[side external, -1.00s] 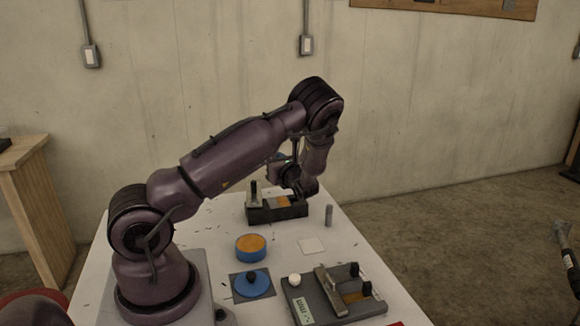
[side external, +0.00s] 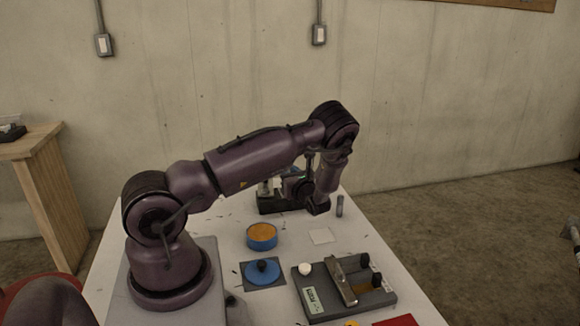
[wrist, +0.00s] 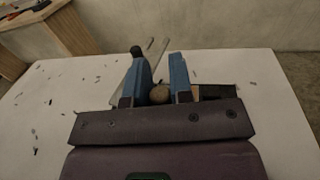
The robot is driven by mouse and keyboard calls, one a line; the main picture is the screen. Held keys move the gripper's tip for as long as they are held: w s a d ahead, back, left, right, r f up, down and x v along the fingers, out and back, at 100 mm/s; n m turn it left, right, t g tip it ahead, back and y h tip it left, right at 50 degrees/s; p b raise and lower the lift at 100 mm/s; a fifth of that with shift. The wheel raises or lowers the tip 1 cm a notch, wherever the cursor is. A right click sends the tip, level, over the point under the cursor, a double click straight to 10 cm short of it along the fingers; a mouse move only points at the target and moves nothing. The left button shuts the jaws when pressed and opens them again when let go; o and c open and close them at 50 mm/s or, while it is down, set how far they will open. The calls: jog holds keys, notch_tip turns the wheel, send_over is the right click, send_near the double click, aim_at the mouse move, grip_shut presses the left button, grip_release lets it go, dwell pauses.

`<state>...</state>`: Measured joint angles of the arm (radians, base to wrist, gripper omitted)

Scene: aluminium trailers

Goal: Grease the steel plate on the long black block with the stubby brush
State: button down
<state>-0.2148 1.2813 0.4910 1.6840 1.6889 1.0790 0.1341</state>
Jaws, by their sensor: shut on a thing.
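The long black block (side external: 272,206) lies at the far end of the white table. My gripper (side external: 303,192) is low over its right half in the side view and hides most of its top, so I cannot see the steel plate clearly. In the wrist view the two blue fingers of my gripper (wrist: 159,70) are closed around a round, tan end, which I take to be the stubby brush (wrist: 160,94). Its bristles are hidden, so I cannot tell whether they touch the plate. Part of the block (wrist: 216,91) shows dark beyond the fingers.
An open blue tin of orange grease (side external: 262,243) stands mid-table, with a blue lid (side external: 256,274) nearer. A grey clamp board (side external: 318,282) with black knobs is at front right. A grey cylinder (side external: 339,206) stands just right of the block. A white square (side external: 321,236) lies flat.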

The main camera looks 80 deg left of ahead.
jog(key=shift+a+f, duration=0.45)
jog(key=shift+a, duration=2.95)
jog(key=shift+d, duration=3.25)
jog(key=shift+d+r, duration=0.2)
notch_tip(320, 180, up, 8)
jog(key=shift+f, duration=0.1)
